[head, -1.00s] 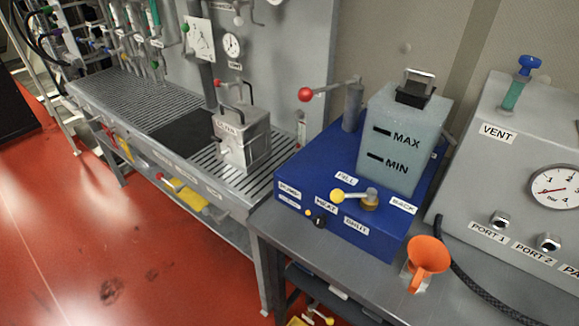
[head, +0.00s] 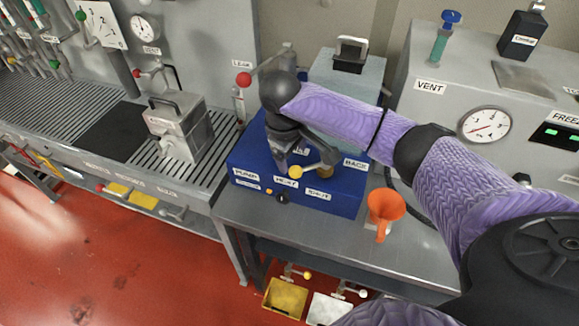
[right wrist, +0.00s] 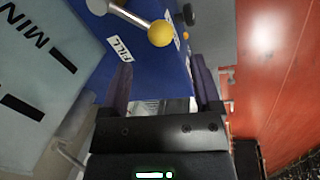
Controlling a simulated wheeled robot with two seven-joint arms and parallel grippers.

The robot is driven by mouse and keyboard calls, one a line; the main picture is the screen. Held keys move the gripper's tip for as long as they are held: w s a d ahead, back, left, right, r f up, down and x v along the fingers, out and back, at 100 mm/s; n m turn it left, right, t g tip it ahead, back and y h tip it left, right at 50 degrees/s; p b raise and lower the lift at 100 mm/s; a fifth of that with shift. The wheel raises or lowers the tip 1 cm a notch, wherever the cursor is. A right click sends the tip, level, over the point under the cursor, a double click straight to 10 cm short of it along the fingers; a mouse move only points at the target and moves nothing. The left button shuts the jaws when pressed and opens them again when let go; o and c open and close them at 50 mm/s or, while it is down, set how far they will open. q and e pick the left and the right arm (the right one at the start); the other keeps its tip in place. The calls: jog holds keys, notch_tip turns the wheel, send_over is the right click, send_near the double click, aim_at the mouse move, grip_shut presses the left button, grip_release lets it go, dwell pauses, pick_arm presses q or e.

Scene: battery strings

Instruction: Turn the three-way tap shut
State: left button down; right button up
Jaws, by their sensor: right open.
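The three-way tap is a metal lever with a yellow ball end (head: 295,172) on a brassy pivot (head: 325,171), on the blue box (head: 250,160). Its ball end points left from the pivot. The lever and yellow ball (right wrist: 160,33) also show at the top of the right wrist view. A BACK label (head: 355,163) is right of the pivot, and a label that seems to read SHUT (head: 319,194) is in front. My right gripper (head: 306,160) is open, just above and behind the lever. Its empty fingers (right wrist: 163,85) show apart in the wrist view. My left gripper is out of view.
A red-knobbed lever (head: 243,79) and the MAX/MIN tank (head: 345,75) stand behind, the tank partly hidden by my arm. An orange funnel (head: 385,207) is to the right on the bench (head: 270,225). A small black knob (head: 282,197) is on the box front.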

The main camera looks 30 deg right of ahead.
aim_at(294, 168)
jog(key=f, duration=0.2)
jog(key=f+b, duration=0.1)
jog(key=f, duration=0.1)
jog(key=d+f, duration=0.1)
jog(key=f, duration=0.1)
jog(key=shift+w+f, duration=0.15)
jog(key=shift+w, duration=0.1)
grip_shut()
